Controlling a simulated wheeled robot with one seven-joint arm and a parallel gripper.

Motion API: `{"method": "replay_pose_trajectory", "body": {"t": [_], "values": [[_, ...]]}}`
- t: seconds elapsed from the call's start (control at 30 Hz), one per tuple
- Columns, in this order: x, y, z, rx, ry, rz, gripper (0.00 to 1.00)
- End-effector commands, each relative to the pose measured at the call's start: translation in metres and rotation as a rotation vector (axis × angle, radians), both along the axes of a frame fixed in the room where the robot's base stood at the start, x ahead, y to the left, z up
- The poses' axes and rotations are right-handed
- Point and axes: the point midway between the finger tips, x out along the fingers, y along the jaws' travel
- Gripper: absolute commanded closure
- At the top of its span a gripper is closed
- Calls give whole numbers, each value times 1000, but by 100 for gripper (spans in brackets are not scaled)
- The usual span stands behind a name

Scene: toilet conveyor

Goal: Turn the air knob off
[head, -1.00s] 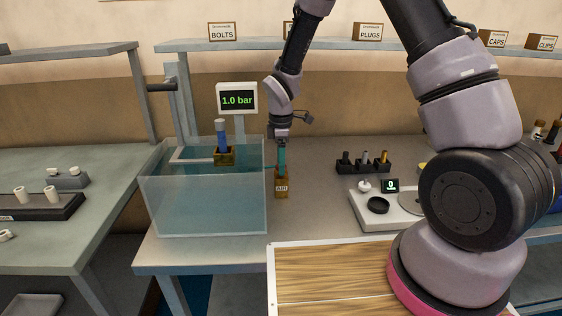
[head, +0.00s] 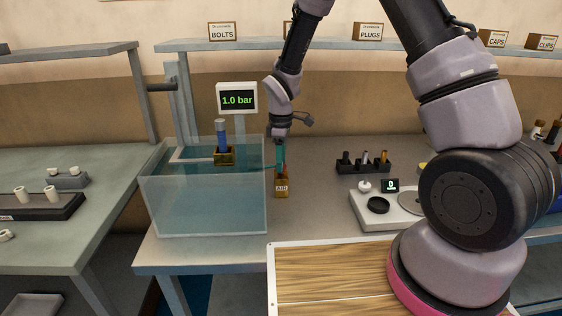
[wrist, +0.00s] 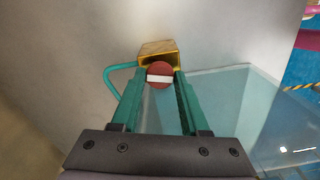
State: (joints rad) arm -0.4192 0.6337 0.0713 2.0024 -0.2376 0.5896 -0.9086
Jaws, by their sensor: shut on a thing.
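The air knob (wrist: 160,75) is a round red disc with a white bar across it, in the wrist view. It sits at the brass air block (wrist: 157,50), which carries an "AIR" label in the head view (head: 282,187). My gripper (wrist: 160,88) has its teal fingers on both sides of the knob, shut on it. The white bar lies level across the picture, between the fingers. In the head view my gripper (head: 282,162) points down onto the block and mostly hides the knob. A gauge screen (head: 237,99) reads 1.0 bar.
A clear water tank (head: 205,205) stands just left of the block, with a blue cylinder (head: 221,135) in a brass holder. A rack of plugs (head: 363,164) and a scale (head: 388,208) stand to the right. A teal hose (wrist: 112,75) runs from the block.

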Motion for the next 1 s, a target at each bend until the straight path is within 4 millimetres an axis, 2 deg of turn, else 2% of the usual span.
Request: {"method": "replay_pose_trajectory", "body": {"t": [1.0], "values": [[1,0,1,1,-3,-960,100]]}}
